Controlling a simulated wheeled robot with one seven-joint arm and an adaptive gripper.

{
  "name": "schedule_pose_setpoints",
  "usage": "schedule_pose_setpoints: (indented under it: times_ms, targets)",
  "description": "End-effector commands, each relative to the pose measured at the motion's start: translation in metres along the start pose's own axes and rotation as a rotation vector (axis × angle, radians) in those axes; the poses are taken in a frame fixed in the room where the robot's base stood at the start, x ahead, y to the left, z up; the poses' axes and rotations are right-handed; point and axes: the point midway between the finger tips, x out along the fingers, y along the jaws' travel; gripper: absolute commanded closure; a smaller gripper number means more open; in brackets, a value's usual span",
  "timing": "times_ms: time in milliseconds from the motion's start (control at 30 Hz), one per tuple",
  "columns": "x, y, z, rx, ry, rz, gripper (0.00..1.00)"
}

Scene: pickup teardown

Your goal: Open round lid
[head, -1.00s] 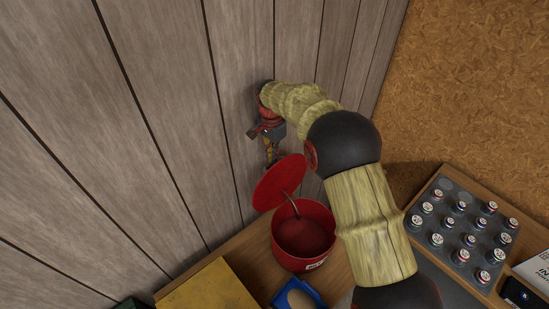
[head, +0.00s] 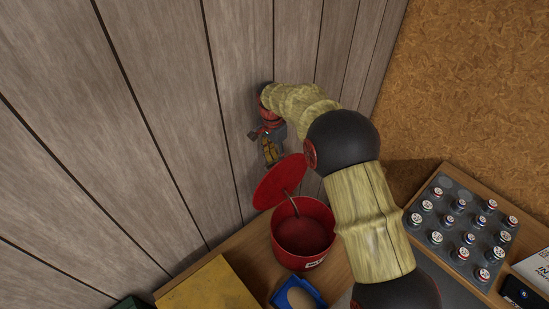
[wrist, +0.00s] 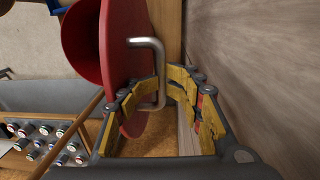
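The round red lid (head: 280,184) is tilted steeply up at the back of a red bucket (head: 304,240), so the bucket's mouth is open. In the wrist view the lid (wrist: 122,75) is seen nearly edge-on, with a bent metal handle (wrist: 159,60) on its outer face. My gripper (head: 270,160) is behind the lid, near the wall. In the wrist view its yellow fingers (wrist: 163,88) bow inward and meet at the handle's bar from both sides; the exact contact is hard to make out.
A grey plank wall (head: 150,110) is close behind my gripper. A yellow box (head: 212,288) and a blue item (head: 300,296) are by the bucket. A grey tray (head: 455,225) of small bottles is at the right.

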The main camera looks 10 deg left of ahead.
Motion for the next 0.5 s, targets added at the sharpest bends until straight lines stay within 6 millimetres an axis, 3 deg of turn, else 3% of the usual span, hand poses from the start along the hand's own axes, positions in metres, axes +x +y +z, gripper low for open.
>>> schedule_pose_setpoints:
  times_ms: [33, 267, 367, 500]
  targets:
    - [0.015, 0.005, 0.003, 0.0, -0.009, 0.019, 0.72]
    - [0.014, 0.005, 0.003, 0.0, -0.009, 0.017, 0.72]
    - [0.007, 0.004, 0.003, 0.0, -0.009, 0.016, 0.72]
    - [-0.017, 0.003, 0.003, 0.0, -0.006, 0.01, 0.72]
